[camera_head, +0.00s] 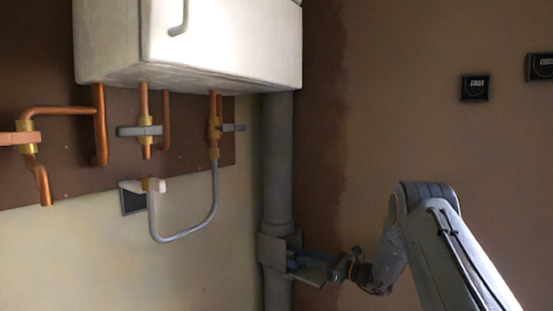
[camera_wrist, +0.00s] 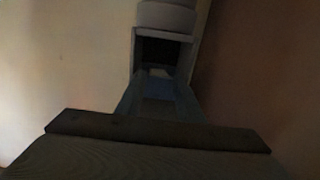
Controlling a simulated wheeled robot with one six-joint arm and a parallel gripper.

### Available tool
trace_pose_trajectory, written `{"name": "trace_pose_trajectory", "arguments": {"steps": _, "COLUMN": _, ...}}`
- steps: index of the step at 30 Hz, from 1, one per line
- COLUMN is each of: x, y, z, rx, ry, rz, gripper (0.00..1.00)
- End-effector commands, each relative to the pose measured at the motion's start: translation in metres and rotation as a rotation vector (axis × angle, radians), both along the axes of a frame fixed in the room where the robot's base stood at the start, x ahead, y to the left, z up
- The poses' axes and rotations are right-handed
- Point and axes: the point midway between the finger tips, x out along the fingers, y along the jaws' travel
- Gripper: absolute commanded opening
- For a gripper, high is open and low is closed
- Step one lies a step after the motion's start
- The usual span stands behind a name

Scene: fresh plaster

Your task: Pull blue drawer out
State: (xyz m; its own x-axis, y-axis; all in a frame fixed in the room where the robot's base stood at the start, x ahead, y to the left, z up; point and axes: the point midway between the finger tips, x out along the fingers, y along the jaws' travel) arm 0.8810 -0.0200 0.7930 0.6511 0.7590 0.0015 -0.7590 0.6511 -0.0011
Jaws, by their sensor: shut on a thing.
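The blue drawer (camera_head: 307,258) shows as a small, dim blue piece at the open side of a grey housing (camera_head: 270,250) on the vertical pipe in the head view. In the wrist view the drawer (camera_wrist: 158,76) is a dark blue shape in front of the housing's dark opening (camera_wrist: 160,50). My gripper (camera_head: 303,268) reaches in from the right and is shut on the drawer. The exact contact is hidden by shadow and small size. How far the drawer stands out of the housing is hard to tell.
A thick grey pipe (camera_head: 278,165) runs down the wall corner. A white boiler (camera_head: 215,45) hangs above left, with copper pipes (camera_head: 101,125) and a grey looped hose (camera_head: 185,236) below. Two dark switches (camera_head: 475,88) are on the brown right wall. Space around my arm looks clear.

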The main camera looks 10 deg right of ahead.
Motion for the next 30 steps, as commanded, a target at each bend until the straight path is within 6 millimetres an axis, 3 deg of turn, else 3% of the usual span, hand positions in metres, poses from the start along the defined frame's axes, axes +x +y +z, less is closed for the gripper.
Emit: {"name": "trace_pose_trajectory", "arguments": {"steps": 30, "x": -0.035, "y": -0.040, "z": -0.003, "rx": -0.002, "ry": 0.006, "rz": -0.001, "gripper": 0.18}}
